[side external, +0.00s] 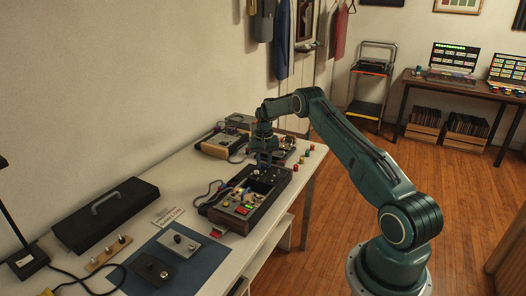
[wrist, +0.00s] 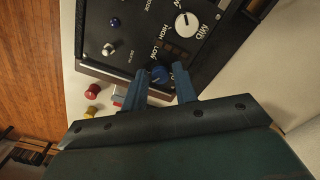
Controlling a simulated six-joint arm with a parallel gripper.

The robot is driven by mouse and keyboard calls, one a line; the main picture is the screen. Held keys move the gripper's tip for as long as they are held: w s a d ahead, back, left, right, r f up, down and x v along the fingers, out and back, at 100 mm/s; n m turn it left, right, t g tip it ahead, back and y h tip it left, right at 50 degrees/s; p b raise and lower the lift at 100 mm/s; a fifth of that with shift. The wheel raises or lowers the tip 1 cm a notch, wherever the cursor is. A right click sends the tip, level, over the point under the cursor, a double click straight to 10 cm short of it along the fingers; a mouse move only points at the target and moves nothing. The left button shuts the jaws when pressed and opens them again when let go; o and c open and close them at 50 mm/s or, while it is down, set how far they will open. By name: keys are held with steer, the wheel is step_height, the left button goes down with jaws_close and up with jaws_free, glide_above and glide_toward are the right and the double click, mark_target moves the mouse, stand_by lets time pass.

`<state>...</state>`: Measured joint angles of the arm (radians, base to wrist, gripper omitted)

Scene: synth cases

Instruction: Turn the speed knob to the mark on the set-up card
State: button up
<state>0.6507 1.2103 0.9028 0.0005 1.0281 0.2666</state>
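My gripper (side external: 264,162) points down over the panels on the bench in the side external view. In the wrist view its two blue fingers (wrist: 159,80) stand apart, one on each side of a small blue knob (wrist: 160,74), with gaps seeming to show between. A white knob (wrist: 187,25) with a dark pointer line, labelled MID with LOW and HIGH near it, sits beyond. No label reading speed is legible. A small white card (side external: 167,214) with lettering too small to read lies on the bench in the side external view; I cannot tell whether it is the set-up card.
A metal toggle (wrist: 110,48) and a dark blue knob (wrist: 115,22) are on the same panel. Red (wrist: 92,90) and yellow (wrist: 91,110) caps stand beside it. A black case (side external: 105,213) lies at left.

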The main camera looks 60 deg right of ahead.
jaws_close()
steer(key=shift+m, duration=1.6)
jaws_free()
